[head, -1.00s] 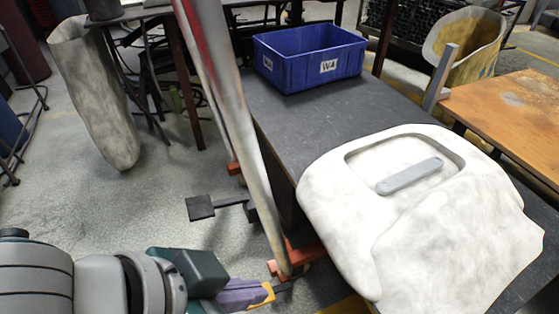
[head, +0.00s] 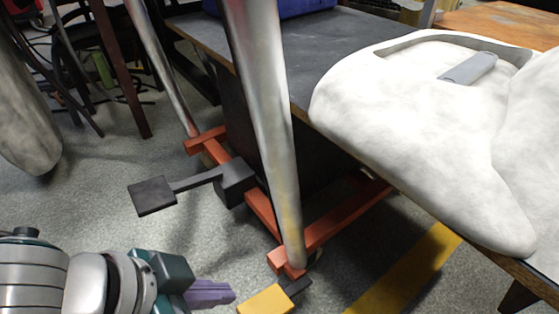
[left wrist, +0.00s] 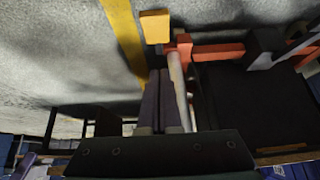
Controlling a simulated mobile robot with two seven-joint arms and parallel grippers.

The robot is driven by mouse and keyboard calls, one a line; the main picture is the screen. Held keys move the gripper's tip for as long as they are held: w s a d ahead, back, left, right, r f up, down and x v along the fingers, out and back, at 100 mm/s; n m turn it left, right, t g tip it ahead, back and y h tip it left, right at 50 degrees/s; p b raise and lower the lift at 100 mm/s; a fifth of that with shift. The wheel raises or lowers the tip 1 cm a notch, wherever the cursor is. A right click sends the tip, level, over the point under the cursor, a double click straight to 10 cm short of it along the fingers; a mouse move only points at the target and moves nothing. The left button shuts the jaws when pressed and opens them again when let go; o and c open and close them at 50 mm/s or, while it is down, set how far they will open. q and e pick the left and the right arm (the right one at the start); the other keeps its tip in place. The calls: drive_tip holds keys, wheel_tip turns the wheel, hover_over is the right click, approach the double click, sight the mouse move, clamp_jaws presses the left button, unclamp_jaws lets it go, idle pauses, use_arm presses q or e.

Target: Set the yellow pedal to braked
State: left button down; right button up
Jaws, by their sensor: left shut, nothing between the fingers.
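The yellow pedal (head: 265,300) is a flat plate on a short dark arm at the near corner of an orange-red wheeled frame (head: 325,228), close to the floor. Its lower edge is cut off in the head view; it shows whole in the left wrist view (left wrist: 155,26). I cannot tell its setting from its tilt. My left gripper (head: 234,295), with purple-grey fingers, is just left of the pedal in the head view, apart from it. In the left wrist view its fingers (left wrist: 160,72) are together and empty, pointing towards the pedal. My right gripper is not in view.
A black pedal (head: 153,196) juts from the frame's left side. A metal post (head: 268,140) rises from the near corner, close to the yellow pedal. A dark-topped table (head: 305,62) with a white moulded object (head: 420,125) stands right. Open floor lies left.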

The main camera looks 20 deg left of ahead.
use_arm(q)
drive_tip(key=shift+d+f, duration=0.1)
drive_tip(key=shift+d, duration=0.15)
drive_tip(key=b, duration=1.1)
approach(268, 304)
drive_tip(key=w+d+f, duration=0.2)
drive_tip(key=w+f, duration=0.1)
drive_tip(key=shift+d+f, duration=0.15)
drive_tip(key=shift+f, duration=0.1)
drive_tip(key=shift+s+f+b, duration=0.3)
drive_tip(key=shift+f+b, duration=0.4)
drive_tip(key=shift+b, duration=0.25)
drive_tip(key=shift+w, duration=0.1)
